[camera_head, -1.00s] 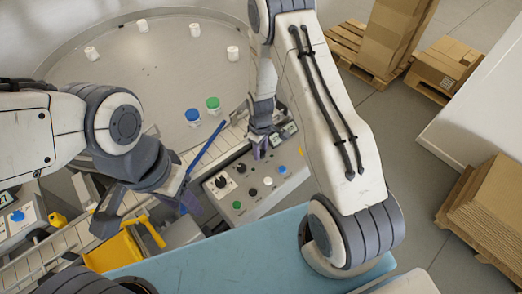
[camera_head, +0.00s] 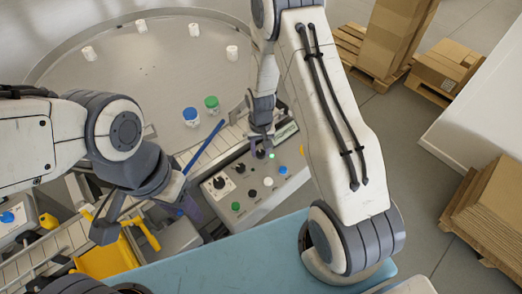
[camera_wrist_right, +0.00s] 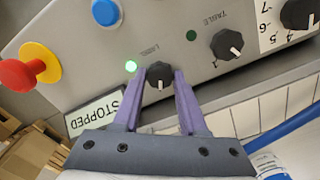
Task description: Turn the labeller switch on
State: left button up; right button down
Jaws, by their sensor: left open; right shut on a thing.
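The labeller switch (camera_wrist_right: 159,75) is a black knob with a white pointer line, on a grey panel beside lettering that appears to read "LABEL". My right gripper (camera_wrist_right: 160,82) is shut on this knob, one purple finger on each side. In the head view the right gripper (camera_head: 262,148) reaches down onto the control panel (camera_head: 222,208) and hides most of the knob. A small green light (camera_wrist_right: 131,66) glows beside the knob. It also shows in the head view (camera_head: 271,156). My left gripper (camera_head: 150,213) is open, near the yellow part at left.
The panel also carries a black table knob (camera_wrist_right: 227,44), a blue button (camera_wrist_right: 105,12), a red-and-yellow stop button (camera_wrist_right: 25,73) and a "STOPPED" display (camera_wrist_right: 95,113). A blue bar (camera_head: 203,146) slants between the arms. Jars (camera_head: 211,103) stand on the round table behind.

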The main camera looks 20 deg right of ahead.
aim_at(260, 152)
jog(key=shift+m, duration=0.6)
jog(key=shift+c, duration=2.3)
grip_release()
notch_tip(260, 152, up, 10)
jog(key=b, duration=0.2)
jog(key=shift+r, duration=0.25)
